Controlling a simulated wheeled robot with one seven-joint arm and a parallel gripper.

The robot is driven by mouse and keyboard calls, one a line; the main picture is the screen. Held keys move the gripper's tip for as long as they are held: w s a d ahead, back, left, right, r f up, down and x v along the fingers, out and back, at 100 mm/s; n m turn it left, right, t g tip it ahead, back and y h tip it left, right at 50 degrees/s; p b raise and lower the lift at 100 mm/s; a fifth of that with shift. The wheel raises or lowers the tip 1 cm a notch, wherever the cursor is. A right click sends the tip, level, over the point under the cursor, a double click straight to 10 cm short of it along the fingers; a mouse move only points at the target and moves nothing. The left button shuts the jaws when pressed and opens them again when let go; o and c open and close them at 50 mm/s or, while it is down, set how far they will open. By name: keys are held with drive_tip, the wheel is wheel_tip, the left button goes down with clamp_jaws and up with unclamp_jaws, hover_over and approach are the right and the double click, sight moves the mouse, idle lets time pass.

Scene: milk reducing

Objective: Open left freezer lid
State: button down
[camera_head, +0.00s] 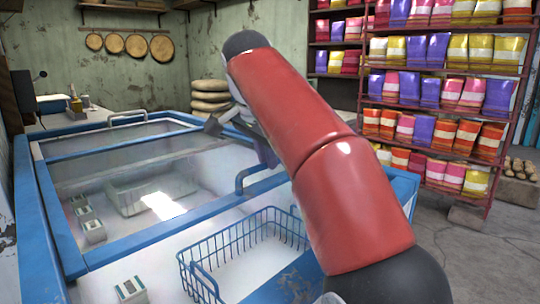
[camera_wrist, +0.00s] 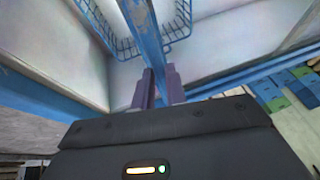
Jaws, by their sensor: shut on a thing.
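The chest freezer (camera_head: 45,213) has a blue frame and blue-edged glass lids. One glass lid (camera_head: 150,150) covers the left and far part of it. A blue handle (camera_head: 241,181) stands at the right end of this lid's near edge. My gripper (camera_head: 264,152) is at this handle, partly hidden behind my red arm. In the wrist view, the two purple fingers of my gripper (camera_wrist: 160,82) are closed around a blue bar (camera_wrist: 147,42), which looks like the lid's handle. The exact contact is hard to see.
The near part of the freezer is uncovered and holds a blue wire basket (camera_head: 245,250). Small cartons (camera_head: 93,230) lie along the left inside. Another handle (camera_head: 128,116) is at the far end.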

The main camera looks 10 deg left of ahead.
drive_tip(key=c, duration=1.4)
unclamp_jaws()
drive_tip(key=shift+c, duration=0.2)
drive_tip(key=shift+r, duration=0.1)
drive_tip(key=shift+v, duration=1.05)
drive_tip(key=s+a+b, duration=0.2)
drive_tip(key=s+b, duration=0.1)
drive_tip(key=s, duration=0.9)
drive_tip(key=shift+a+r, duration=0.3)
drive_tip(key=shift+a, duration=0.1)
